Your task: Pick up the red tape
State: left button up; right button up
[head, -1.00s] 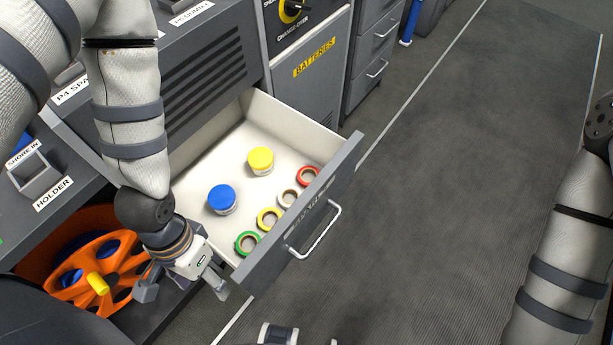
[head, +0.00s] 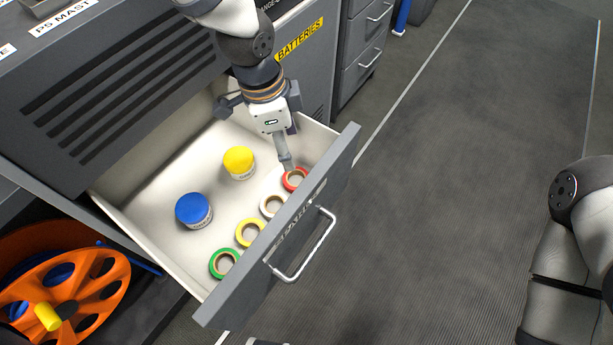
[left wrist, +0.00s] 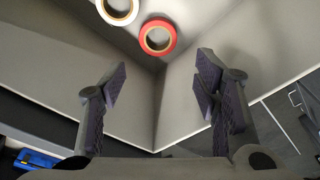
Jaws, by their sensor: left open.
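The red tape (head: 295,179) is a ring lying in the open drawer (head: 140,215), near its front panel at the far right end of a row of tape rolls. In the left wrist view the red tape (left wrist: 158,37) shows at the top, beyond the fingers and between them. My left gripper (head: 287,148) is over the drawer, close to the red tape in the head view. Its fingers (left wrist: 158,95) are spread and empty, with the drawer corner between them in the wrist view.
White tape (head: 272,206), yellow tape (head: 250,233) and green tape (head: 224,263) lie in the same row. A blue-lidded jar (head: 194,210) and a yellow-lidded jar (head: 239,162) stand behind them. The front panel (head: 335,175) has a handle. Drawer walls surround the tape.

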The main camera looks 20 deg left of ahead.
aim_at(297, 182)
pick_arm(q)
jog(key=f, duration=0.3)
jog(key=d+f+b, duration=0.1)
jog(key=f, duration=0.7)
jog(key=shift+w+d+f+b, duration=0.1)
jog(key=shift+w+d+b, duration=0.1)
jog(key=shift+b, duration=0.1)
jog(key=c, duration=0.7)
